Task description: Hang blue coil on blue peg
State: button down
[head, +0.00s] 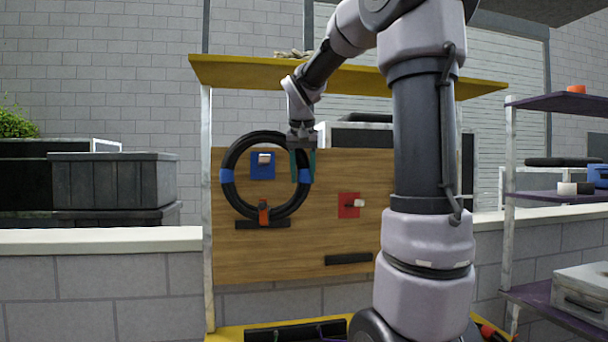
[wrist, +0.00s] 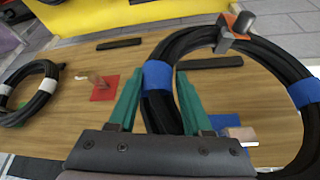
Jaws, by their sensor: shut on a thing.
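The blue coil (head: 232,194) is a black ring with blue tape bands. It also shows in the wrist view (wrist: 208,42). My gripper (head: 303,166) is shut on its right side at a blue band; in the wrist view the green fingers (wrist: 161,74) straddle that band. The blue peg (head: 264,159) has a pale tip on a blue square plate (head: 262,173). In the head view it appears inside the ring, below the top of the ring. I cannot tell how far the ring is from the board. An orange and grey clip (head: 263,212) is at the ring's bottom.
A red peg plate (head: 349,206) is on the wooden board (head: 300,250), right of the coil. A white-banded coil (wrist: 12,117) shows at the wrist view's left. Dark strips (head: 348,259) lie on the board. A yellow shelf (head: 350,78) overhangs above.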

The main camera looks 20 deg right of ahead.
jog(key=w+d+f, duration=0.2)
jog(key=w+f, duration=0.2)
jog(key=w, duration=0.6)
jog(key=shift+f, duration=0.35)
dwell(1.6)
jog(key=shift+w+d, duration=0.1)
dwell(0.4)
jog(key=shift+c, duration=1.3)
grip_release()
jog(key=shift+f, duration=0.15)
jog(key=v, duration=0.8)
